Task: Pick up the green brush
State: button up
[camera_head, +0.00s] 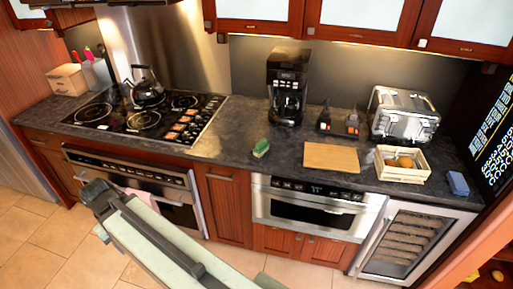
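The green brush (261,148) lies on the dark countertop (232,150), near its front edge and just right of the stove. It is small in this view, with a green top and a paler lower part. Nothing covers it or touches it from above. My arm crosses the lower left of the view, in front of the oven and well short of the brush. I cannot make out my gripper or its fingers.
The stove (145,112) with a kettle (147,88) is left of the brush. A coffee maker (287,88) stands behind it. A cutting board (331,157), a toaster (403,114) and a wooden crate (404,176) are to the right. Bare counter surrounds the brush.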

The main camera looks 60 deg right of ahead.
aim_at(262, 146)
jog(key=i, duration=0.85)
